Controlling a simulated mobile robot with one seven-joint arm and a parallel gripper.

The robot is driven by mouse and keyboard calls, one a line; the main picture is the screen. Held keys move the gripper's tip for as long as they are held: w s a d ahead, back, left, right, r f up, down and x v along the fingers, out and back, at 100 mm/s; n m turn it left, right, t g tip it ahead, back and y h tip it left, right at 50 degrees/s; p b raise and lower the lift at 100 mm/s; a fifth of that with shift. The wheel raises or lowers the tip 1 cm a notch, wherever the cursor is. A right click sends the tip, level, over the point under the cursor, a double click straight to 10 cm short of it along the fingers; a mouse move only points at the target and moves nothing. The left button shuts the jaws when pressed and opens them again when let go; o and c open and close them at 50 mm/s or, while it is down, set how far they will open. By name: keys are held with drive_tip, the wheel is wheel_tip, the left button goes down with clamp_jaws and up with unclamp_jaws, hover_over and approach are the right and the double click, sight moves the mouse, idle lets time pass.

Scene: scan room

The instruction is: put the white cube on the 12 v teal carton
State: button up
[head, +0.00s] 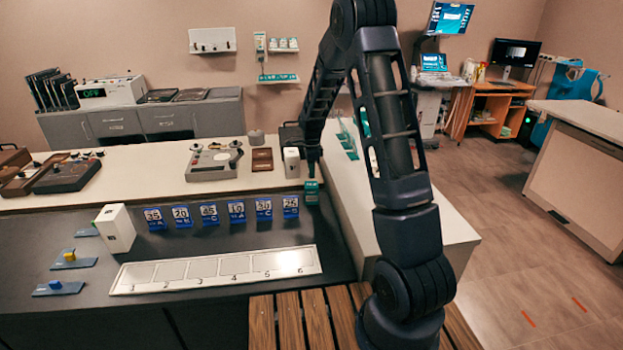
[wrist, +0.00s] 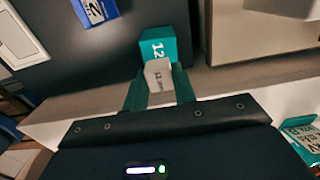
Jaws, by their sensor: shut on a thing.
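The teal carton (wrist: 155,47), marked 12, stands on the dark counter; in the head view it (head: 311,197) is at the right end of a row of blue cartons. My gripper (wrist: 160,76) is shut on the white cube (wrist: 158,80), which has small dark print on one face. In the wrist view the cube overlaps the carton's near edge. In the head view my gripper (head: 312,176) points down right over the carton, and the cube is not clearly visible there. I cannot tell whether the cube touches the carton.
Several numbered blue cartons (head: 237,212) stand left of the teal one. A white numbered strip (head: 215,270) lies in front. A tall white box (head: 115,229) stands at left, near small blue stands. Behind is a raised pale shelf with a white container (head: 291,162).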

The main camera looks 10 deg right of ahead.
drive_tip(key=shift+f, duration=1.85)
drive_tip(key=shift+f, duration=0.15)
drive_tip(key=o, duration=0.9)
drive_tip(key=shift+o, duration=0.2)
